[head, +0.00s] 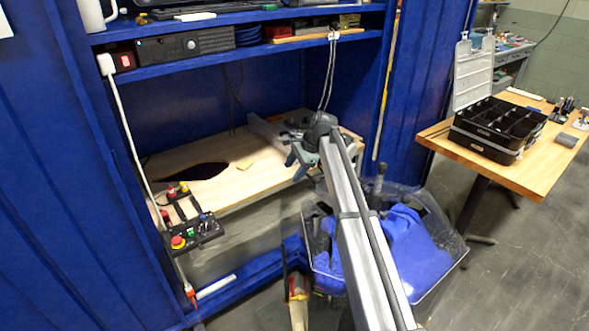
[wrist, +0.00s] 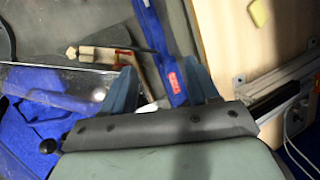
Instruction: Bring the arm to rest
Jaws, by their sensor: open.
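My arm (head: 358,235) stretches from the bottom of the head view up toward the wooden work surface (head: 225,187) in the blue cabinet. My gripper (head: 298,165) hangs at the right front edge of that surface, its fingers pointing down and left. In the wrist view, the two blue-grey fingers of my gripper (wrist: 158,80) stand well apart, with nothing held between them. Below them lie the grey floor, a blue strip with a red label (wrist: 175,83) and a wooden-handled tool (wrist: 105,52). Whether the gripper touches the wood edge cannot be told.
A clear bin with blue cloth (head: 405,245) stands below my arm. A control box with buttons (head: 188,228) hangs at the surface's left front. A shelf (head: 230,55) spans above. A wooden table (head: 500,165) with a black organiser (head: 497,128) stands at right.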

